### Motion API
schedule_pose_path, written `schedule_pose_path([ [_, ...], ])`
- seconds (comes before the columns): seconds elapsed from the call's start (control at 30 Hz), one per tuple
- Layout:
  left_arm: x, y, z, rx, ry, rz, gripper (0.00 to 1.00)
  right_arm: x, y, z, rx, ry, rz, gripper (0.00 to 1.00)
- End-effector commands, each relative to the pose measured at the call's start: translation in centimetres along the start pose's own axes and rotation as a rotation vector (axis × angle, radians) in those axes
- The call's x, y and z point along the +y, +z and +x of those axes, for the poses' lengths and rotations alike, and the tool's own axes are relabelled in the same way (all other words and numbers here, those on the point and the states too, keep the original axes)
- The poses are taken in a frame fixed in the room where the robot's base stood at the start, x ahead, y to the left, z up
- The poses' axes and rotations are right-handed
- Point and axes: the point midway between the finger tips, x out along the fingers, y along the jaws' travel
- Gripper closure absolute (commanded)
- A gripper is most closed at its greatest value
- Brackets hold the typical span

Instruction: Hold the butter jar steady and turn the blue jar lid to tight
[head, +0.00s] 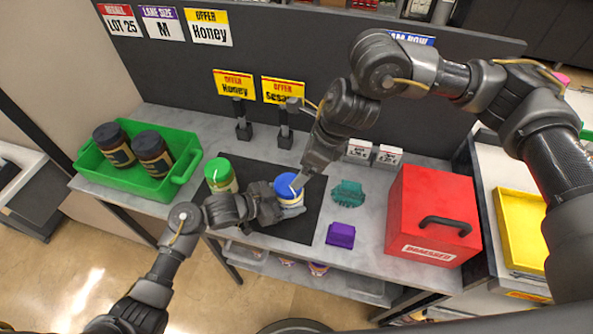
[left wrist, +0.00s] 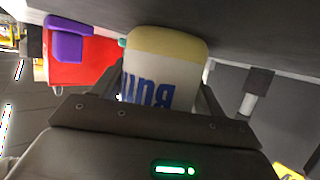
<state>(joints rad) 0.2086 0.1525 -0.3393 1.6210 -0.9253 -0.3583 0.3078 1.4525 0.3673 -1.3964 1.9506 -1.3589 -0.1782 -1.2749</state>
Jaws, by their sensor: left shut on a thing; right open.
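The butter jar (head: 291,205) stands on the black mat, with the blue lid (head: 286,183) on its top. How tightly the lid sits cannot be told. My left gripper (head: 277,209) is shut on the jar's body from the left side. In the left wrist view the jar (left wrist: 160,75) shows between the two fingers, with blue lettering on its label. My right gripper (head: 298,182) is open and comes down from above at the lid's right edge. Its fingertips are small in the picture, so I cannot tell whether they touch the lid.
A jar with a green lid (head: 220,168) stands left of the butter jar. A green crate (head: 180,178) with two dark jars is farther left. A purple block (head: 341,235), a teal object (head: 348,193) and a red box (head: 432,205) stand to the right. Sign stands (head: 284,138) rise behind.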

Motion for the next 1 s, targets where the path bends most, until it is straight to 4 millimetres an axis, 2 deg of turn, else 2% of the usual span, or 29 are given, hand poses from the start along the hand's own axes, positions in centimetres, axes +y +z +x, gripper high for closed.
schedule_pose_path([
  [0.1,0.1,0.0,0.0,0.000,0.002,0.000,0.66,-0.1,0.0,-1.5,-0.002,-0.001,0.000,0.12],
  [0.2,0.1,0.0,0.0,0.000,0.002,0.000,0.66,-0.1,0.0,-2.1,0.000,-0.001,0.000,0.12],
  [0.57,0.1,0.0,0.0,0.000,0.002,0.000,0.66,-0.1,0.0,-2.4,-0.001,-0.002,0.000,0.12],
  [0.7,0.1,0.0,0.0,-0.001,0.002,0.000,0.66,0.0,1.4,-3.1,-0.001,-0.026,-0.040,0.12],
  [0.87,0.1,0.0,0.0,0.000,0.002,0.000,0.66,-0.8,2.7,-1.2,0.129,-0.066,-0.049,0.12],
  [0.97,0.1,0.0,0.0,0.000,0.002,0.000,0.66,-1.8,2.8,0.4,0.254,-0.058,0.123,0.12],
  [1.0,0.1,0.0,0.0,0.000,0.001,0.000,0.66,-2.4,2.8,0.9,0.302,-0.059,0.229,0.12],
])
